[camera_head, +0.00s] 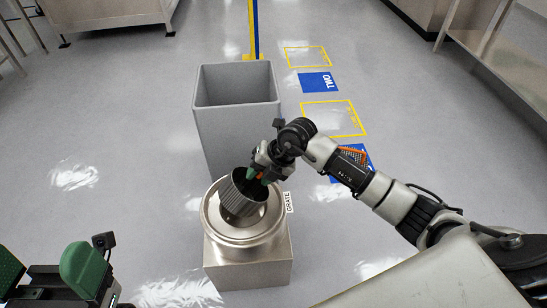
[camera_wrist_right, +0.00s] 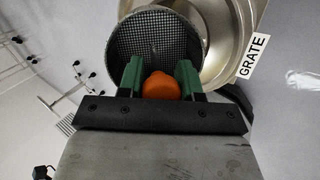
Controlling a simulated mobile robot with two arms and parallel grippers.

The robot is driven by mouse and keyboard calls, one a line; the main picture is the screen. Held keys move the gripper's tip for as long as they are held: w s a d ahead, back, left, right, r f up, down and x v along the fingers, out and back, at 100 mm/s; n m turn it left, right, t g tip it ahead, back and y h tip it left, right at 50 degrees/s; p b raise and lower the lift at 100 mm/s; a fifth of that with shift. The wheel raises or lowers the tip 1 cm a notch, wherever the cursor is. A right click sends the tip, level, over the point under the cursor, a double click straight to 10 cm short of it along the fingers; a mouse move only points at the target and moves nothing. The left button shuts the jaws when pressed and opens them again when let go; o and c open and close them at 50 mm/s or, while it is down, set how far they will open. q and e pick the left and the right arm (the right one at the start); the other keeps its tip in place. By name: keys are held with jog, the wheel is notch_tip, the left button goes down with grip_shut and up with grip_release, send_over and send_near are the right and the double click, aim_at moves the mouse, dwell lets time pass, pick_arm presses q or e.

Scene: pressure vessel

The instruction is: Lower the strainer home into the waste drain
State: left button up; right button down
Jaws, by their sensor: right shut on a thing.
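The strainer is a grey mesh-lined cylindrical basket (camera_head: 238,203) with an orange knob (camera_wrist_right: 161,86). My right gripper (camera_head: 262,177) is shut on this knob. The basket is tilted, its open mouth facing up and towards the gripper. It is at the mouth of the waste drain (camera_head: 264,234), a round steel bowl on a square steel box; its lower end overlaps the bowl's opening. I cannot tell how deep it reaches. In the right wrist view the mesh basket (camera_wrist_right: 155,38) lies beyond the green fingers, in front of the drain's rim (camera_wrist_right: 235,45). My left gripper (camera_head: 47,272) is open and empty at lower left.
A tall grey open bin (camera_head: 235,125) stands right behind the drain. A "GRATE" label (camera_head: 288,202) sits at the drain's right side. The floor left of the drain is clear. Blue and yellow floor markings (camera_head: 318,83) lie at the back right.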

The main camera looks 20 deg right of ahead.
aim_at(259, 196)
jog(key=shift+s+a+f+b, duration=0.1)
jog(key=shift+a+f+b, duration=0.15)
jog(key=shift+f, duration=0.75)
jog(key=shift+s+a+f+b, duration=0.1)
jog(key=shift+f+b, duration=0.1)
jog(key=shift+f, duration=0.8)
jog(key=shift+f, duration=0.15)
jog(key=c, duration=0.8)
grip_release()
jog(key=shift+o, duration=0.2)
